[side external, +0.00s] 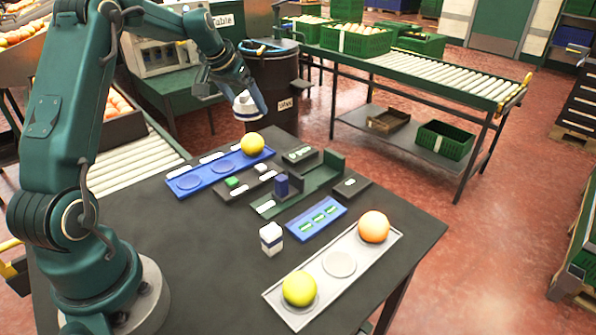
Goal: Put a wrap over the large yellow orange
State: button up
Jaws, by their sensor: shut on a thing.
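My gripper (243,98) is up at the back, in front of the dark bin and above the blue tray. It is shut on a small white piece (246,106) with a blue part; I cannot tell for sure that it is a wrap. A yellow orange (252,144) sits bare at the right end of the blue tray (184,182), below the gripper and apart from it. Another yellow orange (299,289) sits at the near end of the white tray (280,311). I cannot tell which yellow orange is larger.
An orange-coloured fruit (374,226) sits at the white tray's far end. A dark green holder (318,186) and a blue tray with green pieces (316,219) lie nearby. The waste bin (284,80) stands behind the table.

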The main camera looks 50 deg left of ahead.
aim_at(250, 136)
jog(key=shift+f, duration=4.1)
jog(key=shift+f, duration=0.5)
jog(key=o, duration=1.4)
jog(key=shift+r, duration=0.15)
jog(key=shift+r, duration=3.9)
jog(key=shift+d, duration=0.1)
